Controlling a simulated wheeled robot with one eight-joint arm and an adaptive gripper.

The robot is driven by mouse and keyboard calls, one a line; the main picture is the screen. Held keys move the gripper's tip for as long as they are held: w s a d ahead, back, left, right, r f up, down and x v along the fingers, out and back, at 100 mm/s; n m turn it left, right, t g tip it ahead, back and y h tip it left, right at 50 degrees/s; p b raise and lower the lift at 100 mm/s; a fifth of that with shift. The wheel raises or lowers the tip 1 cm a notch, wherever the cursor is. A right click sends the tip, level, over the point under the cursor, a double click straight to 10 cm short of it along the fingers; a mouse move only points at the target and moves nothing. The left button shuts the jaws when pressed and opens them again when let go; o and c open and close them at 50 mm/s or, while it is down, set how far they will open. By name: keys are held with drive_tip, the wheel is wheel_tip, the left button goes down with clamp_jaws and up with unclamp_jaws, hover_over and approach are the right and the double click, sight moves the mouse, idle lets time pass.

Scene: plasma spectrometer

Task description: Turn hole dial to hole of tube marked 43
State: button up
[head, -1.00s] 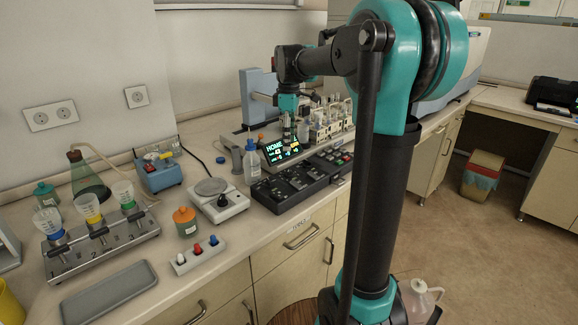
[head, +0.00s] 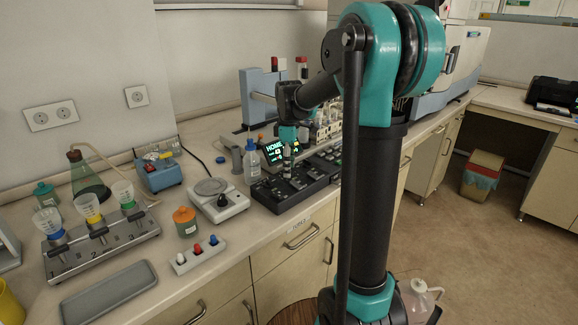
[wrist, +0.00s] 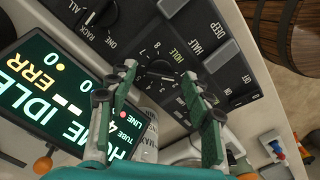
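The hole dial (wrist: 156,74), a dark round knob ringed by numbers and labelled HOLE, is on the black control panel (head: 262,191). Its pointer setting is too small to read. My gripper (wrist: 158,82) is open in the wrist view, with one green-padded finger on each side of the dial. I cannot tell whether the fingers touch it. My gripper also shows low over the panel in the head view (head: 287,172). The screen (wrist: 50,95) reads HOME, IDLE and ERR upside down; its TUBE number is partly hidden by a finger.
Another dial (wrist: 97,14), marked RACK and ONE, and grey buttons (wrist: 221,56) near HALF and DEEP lie close by on the panel.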

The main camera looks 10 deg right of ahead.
drive_tip(key=c, duration=1)
drive_tip(key=m, duration=0.3)
drive_tip(key=shift+m, duration=0.4)
drive_tip(key=m, duration=0.3)
drive_tip(key=shift+m, duration=0.3)
drive_tip(key=m, duration=0.6)
drive_tip(key=shift+m, duration=0.3)
drive_tip(key=o, duration=1.1)
